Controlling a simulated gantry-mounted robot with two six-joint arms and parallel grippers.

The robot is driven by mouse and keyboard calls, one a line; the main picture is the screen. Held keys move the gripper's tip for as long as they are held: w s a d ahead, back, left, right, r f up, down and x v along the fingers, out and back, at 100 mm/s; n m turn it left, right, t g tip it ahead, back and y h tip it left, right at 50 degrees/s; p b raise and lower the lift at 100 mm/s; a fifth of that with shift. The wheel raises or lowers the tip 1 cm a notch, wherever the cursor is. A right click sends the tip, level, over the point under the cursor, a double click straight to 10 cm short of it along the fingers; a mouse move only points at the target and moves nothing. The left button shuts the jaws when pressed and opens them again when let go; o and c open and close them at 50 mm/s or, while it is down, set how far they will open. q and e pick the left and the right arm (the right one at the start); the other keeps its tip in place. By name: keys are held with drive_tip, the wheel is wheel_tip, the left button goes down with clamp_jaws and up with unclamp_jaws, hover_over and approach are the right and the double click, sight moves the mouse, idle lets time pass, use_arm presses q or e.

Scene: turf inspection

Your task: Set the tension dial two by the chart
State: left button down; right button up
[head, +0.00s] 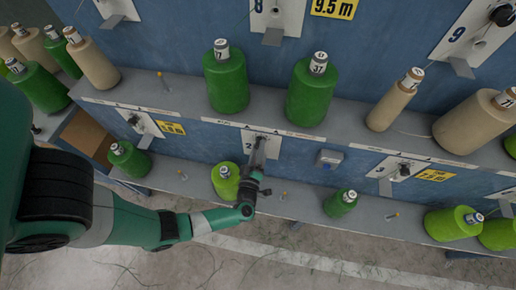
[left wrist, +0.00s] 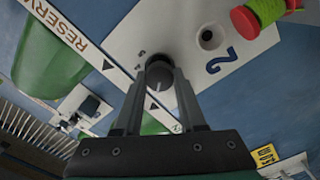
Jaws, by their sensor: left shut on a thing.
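The white plate (head: 271,147) of dial two, marked with a blue 2, is on the blue wall below the middle shelf. In the left wrist view the plate (left wrist: 208,15) has a hole beside the 2. The tension dial (left wrist: 160,73) is a dark round knob with a pale mark and small printing around it. My left gripper (head: 259,148) is shut on this dial, one finger on each side. In the head view the gripper hides the dial. I cannot read its setting. No chart can be made out. My right gripper is not in view.
Green cones (head: 226,82) and tan cones (head: 395,98) stand on the middle shelf (head: 275,121). A lime cone (head: 224,182) sits close left of my gripper on the lower shelf, and a small green cone (head: 340,203) to the right. Another dial plate (head: 391,174) is further right.

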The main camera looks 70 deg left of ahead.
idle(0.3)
use_arm(q)
drive_tip(key=shift+c, duration=2.4)
unclamp_jaws()
drive_tip(key=p+v, duration=0.2)
drive_tip(key=v, duration=0.9)
drive_tip(key=shift+s+d, duration=0.15)
drive_tip(key=shift+d, duration=0.15)
drive_tip(key=shift+a, duration=0.15)
